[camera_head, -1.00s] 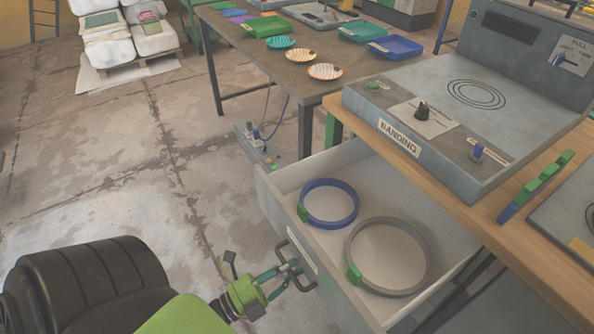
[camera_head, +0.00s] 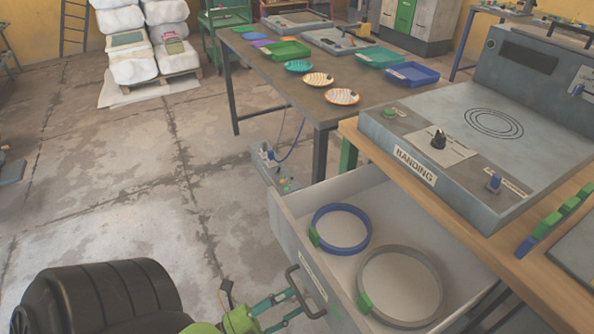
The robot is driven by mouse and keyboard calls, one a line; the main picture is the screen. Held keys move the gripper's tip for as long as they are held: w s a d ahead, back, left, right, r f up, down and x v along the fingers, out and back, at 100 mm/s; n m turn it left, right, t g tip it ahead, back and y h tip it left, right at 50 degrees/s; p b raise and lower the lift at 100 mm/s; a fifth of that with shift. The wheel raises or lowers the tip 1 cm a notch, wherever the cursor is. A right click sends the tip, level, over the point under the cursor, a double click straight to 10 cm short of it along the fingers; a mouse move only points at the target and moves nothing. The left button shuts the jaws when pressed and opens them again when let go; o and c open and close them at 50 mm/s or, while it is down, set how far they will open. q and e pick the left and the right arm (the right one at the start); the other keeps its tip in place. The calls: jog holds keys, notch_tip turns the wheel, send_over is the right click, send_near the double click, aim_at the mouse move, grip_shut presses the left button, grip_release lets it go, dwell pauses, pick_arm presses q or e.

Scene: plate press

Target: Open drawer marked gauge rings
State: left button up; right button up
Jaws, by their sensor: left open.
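The drawer (camera_head: 285,224) stands pulled out from under the wooden bench, with its inside in plain view. A blue ring (camera_head: 317,221) and a larger grey ring (camera_head: 437,283), each with a green tab, lie flat in it. A dark bar handle (camera_head: 309,307) is on its front panel, beside a pale label too slanted to read. My left gripper (camera_head: 293,302) is at the handle, its fingers open and close around or beside the bar; I cannot tell whether they touch it. My right gripper is not in view.
A grey machine marked BANDING (camera_head: 415,166) sits on the wooden bench (camera_head: 480,238) above the drawer. A dark table (camera_head: 290,91) with plates and trays stands behind. A small box with cables (camera_head: 268,163) is near the drawer's far corner.

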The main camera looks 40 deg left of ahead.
pick_arm(q)
jog(key=v, duration=0.9)
jog(key=shift+r, duration=0.1)
